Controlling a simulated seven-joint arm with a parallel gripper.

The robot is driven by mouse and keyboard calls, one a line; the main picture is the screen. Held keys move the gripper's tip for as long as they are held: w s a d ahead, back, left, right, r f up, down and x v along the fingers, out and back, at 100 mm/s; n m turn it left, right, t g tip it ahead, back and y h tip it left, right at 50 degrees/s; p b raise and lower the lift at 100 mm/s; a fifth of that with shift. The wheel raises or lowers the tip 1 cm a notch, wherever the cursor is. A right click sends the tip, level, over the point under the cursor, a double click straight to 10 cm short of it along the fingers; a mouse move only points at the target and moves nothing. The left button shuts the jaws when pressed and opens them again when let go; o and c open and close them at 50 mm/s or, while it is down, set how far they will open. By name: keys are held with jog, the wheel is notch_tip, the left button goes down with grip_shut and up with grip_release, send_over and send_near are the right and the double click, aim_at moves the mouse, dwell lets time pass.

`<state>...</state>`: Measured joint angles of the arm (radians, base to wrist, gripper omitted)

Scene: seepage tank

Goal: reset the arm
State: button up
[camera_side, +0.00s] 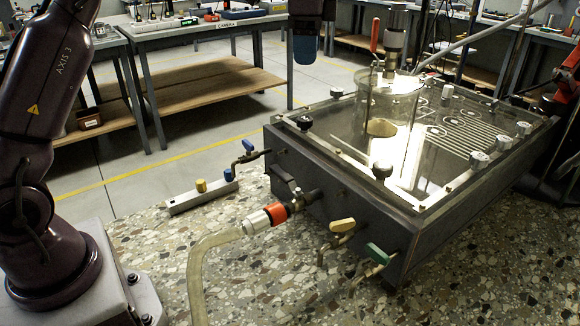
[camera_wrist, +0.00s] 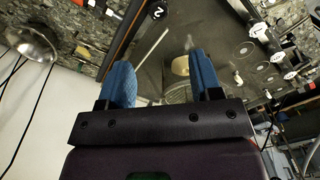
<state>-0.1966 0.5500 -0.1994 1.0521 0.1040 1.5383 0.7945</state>
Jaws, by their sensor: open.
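My gripper (camera_wrist: 162,72) shows in the wrist view as two blue fingers spread apart, with nothing between them. In the side view its blue finger (camera_side: 306,50) hangs pointing down at the top centre, behind the tank's far left corner and apart from it. The dark seepage tank (camera_side: 345,215) stands on the speckled bench, with a clear lid and several knobs around its rim. A clear glass cylinder (camera_side: 402,100) stands on the lid, to the right of my gripper in the side view. A tan lump (camera_side: 381,128) shows through the glass.
A hose (camera_side: 212,255) runs from the orange coupling (camera_side: 272,214) on the tank's front. Blue (camera_side: 248,145), yellow (camera_side: 343,225) and green (camera_side: 377,253) valve handles stick out. A grey bar (camera_side: 202,195) with two knobs lies left. A red-handled tool (camera_side: 374,36) rises by the cylinder.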

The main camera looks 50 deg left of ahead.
jog(key=s+d+f+n+t, duration=0.1)
jog(key=s+n, duration=0.3)
jog(key=s, duration=1)
jog(key=s+d+f+n+t, duration=0.2)
jog(key=s+d+n+t, duration=0.1)
jog(key=s, duration=1.1)
jog(key=shift+s+n+t, duration=0.15)
jog(key=shift+n+t, duration=0.55)
jog(key=shift+n, duration=0.2)
